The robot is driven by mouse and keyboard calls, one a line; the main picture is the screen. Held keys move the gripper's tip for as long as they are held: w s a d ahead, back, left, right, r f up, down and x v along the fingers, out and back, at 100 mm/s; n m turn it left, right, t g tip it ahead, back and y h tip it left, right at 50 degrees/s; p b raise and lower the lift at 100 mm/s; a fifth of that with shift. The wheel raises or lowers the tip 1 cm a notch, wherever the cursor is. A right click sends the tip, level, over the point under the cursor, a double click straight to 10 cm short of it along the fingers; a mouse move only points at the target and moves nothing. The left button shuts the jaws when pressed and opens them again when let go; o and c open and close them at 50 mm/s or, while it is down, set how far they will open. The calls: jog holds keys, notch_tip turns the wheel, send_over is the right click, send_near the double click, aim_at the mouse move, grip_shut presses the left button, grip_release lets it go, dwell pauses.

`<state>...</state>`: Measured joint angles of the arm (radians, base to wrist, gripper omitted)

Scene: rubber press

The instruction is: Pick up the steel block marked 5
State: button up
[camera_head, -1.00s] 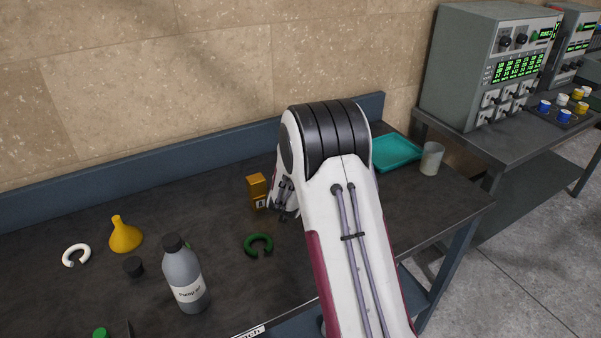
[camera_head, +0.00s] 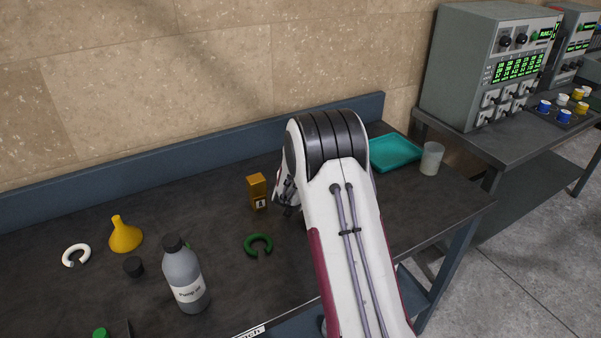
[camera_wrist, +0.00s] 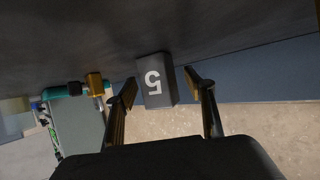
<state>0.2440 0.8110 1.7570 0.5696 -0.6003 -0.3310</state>
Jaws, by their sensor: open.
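The steel block marked 5 (camera_wrist: 154,80) is dark grey with a white 5, which shows upside down in the wrist view. It stands on the dark bench top between the two fingers of my gripper (camera_wrist: 160,88). The fingers are open, with a visible gap on each side of the block. In the head view the block is hidden behind my arm, and only a small part of my gripper (camera_head: 287,195) shows at the arm's left side.
A brass-coloured block (camera_head: 257,191) stands just left of my gripper. A teal tray (camera_head: 412,160) and a cup (camera_head: 431,158) are at right.

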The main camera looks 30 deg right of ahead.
grip_shut()
jog(key=shift+r, duration=0.15)
jog(key=shift+r, duration=0.1)
jog(key=shift+r, duration=4.95)
